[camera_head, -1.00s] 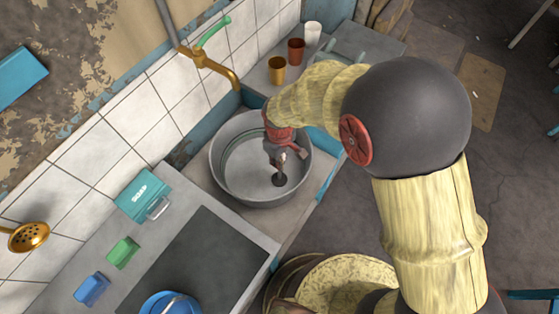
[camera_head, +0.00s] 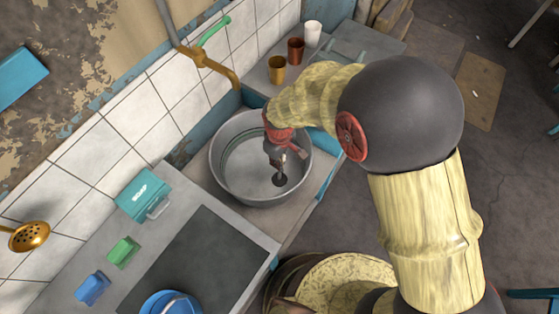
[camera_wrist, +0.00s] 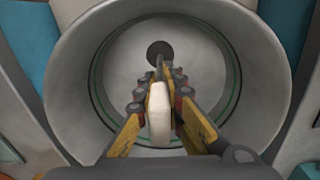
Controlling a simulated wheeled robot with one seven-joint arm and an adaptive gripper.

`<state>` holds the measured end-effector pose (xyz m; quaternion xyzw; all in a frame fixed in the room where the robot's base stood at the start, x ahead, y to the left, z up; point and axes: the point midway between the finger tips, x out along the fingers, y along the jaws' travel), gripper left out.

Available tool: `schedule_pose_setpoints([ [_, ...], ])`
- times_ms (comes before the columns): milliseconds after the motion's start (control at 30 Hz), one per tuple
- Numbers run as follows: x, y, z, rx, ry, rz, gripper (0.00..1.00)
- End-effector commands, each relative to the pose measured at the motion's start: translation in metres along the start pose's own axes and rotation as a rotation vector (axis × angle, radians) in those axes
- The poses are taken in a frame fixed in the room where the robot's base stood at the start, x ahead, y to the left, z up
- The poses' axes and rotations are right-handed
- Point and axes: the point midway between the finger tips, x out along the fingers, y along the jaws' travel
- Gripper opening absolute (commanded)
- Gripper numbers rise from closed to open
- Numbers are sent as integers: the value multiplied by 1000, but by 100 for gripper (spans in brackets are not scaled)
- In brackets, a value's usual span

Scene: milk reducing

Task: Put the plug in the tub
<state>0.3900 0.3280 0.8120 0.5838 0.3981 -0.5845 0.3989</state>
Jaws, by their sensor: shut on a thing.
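The grey round tub (camera_head: 226,183) sits in the counter below the tap. My gripper (camera_head: 281,160) points down inside the tub. It is shut on the plug, whose dark round disc (camera_head: 280,180) shows just below the fingertips. In the wrist view, my gripper (camera_wrist: 160,80) reaches into the tub (camera_wrist: 262,75), with the dark disc (camera_wrist: 160,48) beyond the fingertips. A pale piece shows between the fingers. The fingers hide part of the plug, and I cannot tell whether it touches the tub floor.
A brass tap (camera_head: 216,68) with a green handle hangs over the tub's back edge. Gold (camera_head: 277,69), brown (camera_head: 296,50) and white (camera_head: 313,33) cups stand beyond the tub. A teal soap box (camera_head: 143,194), green block (camera_head: 123,250) and blue block (camera_head: 93,288) lie left.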

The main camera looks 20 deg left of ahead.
Motion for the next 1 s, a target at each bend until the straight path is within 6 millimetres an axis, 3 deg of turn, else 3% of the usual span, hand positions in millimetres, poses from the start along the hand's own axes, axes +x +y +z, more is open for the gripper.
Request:
schedule_pose_setpoints([
  [233,0,0,0,0,1,1,0],
  [267,0,0,0,0,1,1,10],
  [633,0,0,0,0,1,0,31],
  [833,0,0,0,0,1,0,31],
  [1000,0,0,0,0,0,0,40],
])
